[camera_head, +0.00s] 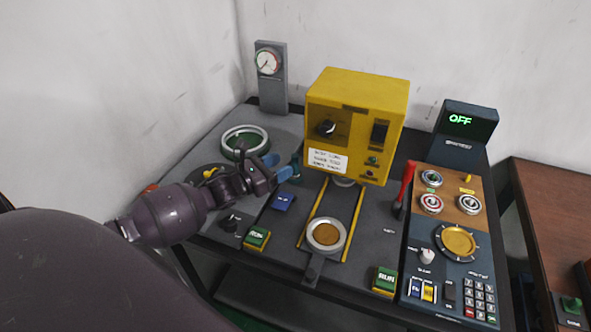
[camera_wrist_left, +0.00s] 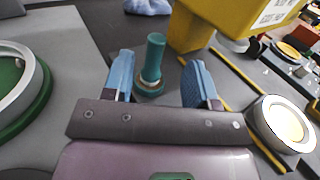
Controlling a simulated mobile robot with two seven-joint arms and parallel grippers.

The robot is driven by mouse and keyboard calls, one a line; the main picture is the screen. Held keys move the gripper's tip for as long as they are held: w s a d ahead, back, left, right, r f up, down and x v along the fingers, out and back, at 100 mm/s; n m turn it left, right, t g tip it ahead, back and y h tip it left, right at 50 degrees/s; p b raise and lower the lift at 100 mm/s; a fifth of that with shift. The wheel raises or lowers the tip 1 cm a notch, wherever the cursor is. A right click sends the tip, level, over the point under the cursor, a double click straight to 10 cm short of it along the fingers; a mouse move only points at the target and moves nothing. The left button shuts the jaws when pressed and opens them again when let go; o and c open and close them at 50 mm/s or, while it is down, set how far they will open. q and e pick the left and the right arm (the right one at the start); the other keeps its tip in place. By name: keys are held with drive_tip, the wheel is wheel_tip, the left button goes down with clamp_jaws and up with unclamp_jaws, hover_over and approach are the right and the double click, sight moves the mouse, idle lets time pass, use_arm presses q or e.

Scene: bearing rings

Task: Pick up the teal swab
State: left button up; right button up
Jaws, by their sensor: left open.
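The teal swab (camera_wrist_left: 153,58) stands upright in a small round holder on the grey bench top, in the left wrist view. In the head view a bit of the teal swab (camera_head: 297,164) shows just past my blue fingertips; the rest is hidden behind them. My left gripper (camera_head: 278,167) is open, with its two blue fingers apart. In the left wrist view the fingers of the left gripper (camera_wrist_left: 160,78) stand on either side of the swab, with a gap on both sides. My right gripper is not in view.
A yellow machine (camera_head: 356,118) stands just behind and right of my gripper. A green-and-white ring (camera_head: 244,141) lies to the left. A round metal holder (camera_head: 327,236) sits between yellow rails in front. A control panel (camera_head: 440,240) with a red lever fills the right.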

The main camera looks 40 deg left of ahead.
use_arm(q)
drive_tip(key=shift+x, duration=3.65)
drive_tip(key=shift+w+a, duration=0.1)
drive_tip(key=shift+a, duration=0.05)
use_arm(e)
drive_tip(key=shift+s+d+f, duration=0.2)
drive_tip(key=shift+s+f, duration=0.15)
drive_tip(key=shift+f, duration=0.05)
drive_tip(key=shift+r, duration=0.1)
use_arm(q)
clamp_jaws()
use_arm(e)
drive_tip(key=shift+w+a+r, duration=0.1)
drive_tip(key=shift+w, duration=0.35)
